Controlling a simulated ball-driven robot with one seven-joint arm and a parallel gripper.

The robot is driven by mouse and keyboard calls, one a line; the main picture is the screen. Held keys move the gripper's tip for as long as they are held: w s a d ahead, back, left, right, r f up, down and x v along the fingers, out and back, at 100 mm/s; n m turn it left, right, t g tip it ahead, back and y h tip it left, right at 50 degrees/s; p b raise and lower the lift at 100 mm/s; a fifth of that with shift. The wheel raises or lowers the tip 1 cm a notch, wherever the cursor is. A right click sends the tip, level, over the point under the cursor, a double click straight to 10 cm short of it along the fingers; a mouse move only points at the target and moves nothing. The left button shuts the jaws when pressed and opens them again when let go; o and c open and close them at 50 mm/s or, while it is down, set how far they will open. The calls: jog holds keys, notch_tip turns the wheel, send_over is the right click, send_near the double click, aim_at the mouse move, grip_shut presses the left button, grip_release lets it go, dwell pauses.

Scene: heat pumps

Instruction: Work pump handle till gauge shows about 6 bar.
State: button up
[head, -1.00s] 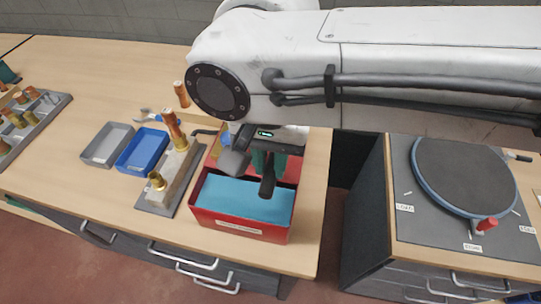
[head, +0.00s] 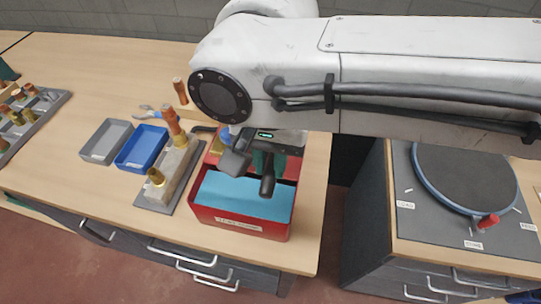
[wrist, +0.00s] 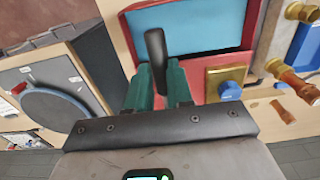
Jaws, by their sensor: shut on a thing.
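The pump is a red open box (head: 240,225) holding blue water (head: 245,197), on the bench left of centre. Its black handle (head: 268,186) sticks out over the water; it also shows in the wrist view (wrist: 154,45). My gripper (wrist: 159,82) has green fingers shut around the handle. In the head view the gripper (head: 262,160) is above the rear of the box, partly hidden by my wrist. A brass and blue fitting (wrist: 227,85) sits on the pump beside the gripper. I cannot make out a gauge dial or reading.
A grey block with copper and brass fittings (head: 170,175) stands close left of the pump. Blue (head: 142,148) and grey (head: 106,141) trays and pliers (head: 147,112) lie further left. A separate bench with a round dark plate (head: 463,175) is right, across a gap.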

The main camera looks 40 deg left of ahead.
jog(key=shift+f, duration=0.2)
notch_tip(320, 180, up, 12)
jog(key=p, duration=1)
jog(key=shift+f+p, duration=0.15)
jog(key=shift+p, duration=0.15)
dwell(0.3)
